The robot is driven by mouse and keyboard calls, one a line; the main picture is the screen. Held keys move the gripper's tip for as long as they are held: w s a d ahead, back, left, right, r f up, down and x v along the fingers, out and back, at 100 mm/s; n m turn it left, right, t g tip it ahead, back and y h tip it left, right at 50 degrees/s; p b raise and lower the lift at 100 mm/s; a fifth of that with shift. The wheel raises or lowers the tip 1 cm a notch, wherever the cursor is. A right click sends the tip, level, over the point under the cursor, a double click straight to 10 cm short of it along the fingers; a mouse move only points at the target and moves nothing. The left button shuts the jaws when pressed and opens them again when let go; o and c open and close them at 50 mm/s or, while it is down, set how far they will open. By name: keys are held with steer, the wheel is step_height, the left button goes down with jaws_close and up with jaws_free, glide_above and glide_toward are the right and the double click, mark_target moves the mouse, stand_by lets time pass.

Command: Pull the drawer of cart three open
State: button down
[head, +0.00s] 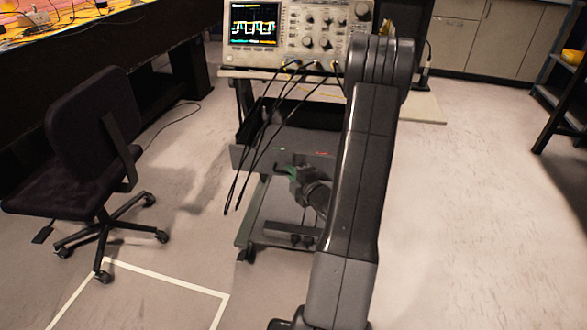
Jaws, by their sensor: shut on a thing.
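The cart (228,74) stands ahead of me with an oscilloscope on its top. Its grey drawer (243,158) faces me below the top, with small green and red marks near its upper edge. The handle itself is hidden by the fingers. My arm covers the right part of the drawer and cart. I cannot tell clearly how far the drawer stands out. No number is legible on the cart.
Black leads hang from the oscilloscope (300,28) past the drawer's left part.

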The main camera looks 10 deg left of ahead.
steer(key=s+b, duration=0.2)
steer(key=s, duration=1.3)
steer(key=shift+d, duration=0.25)
steer(key=c, duration=1.5)
jaws_free()
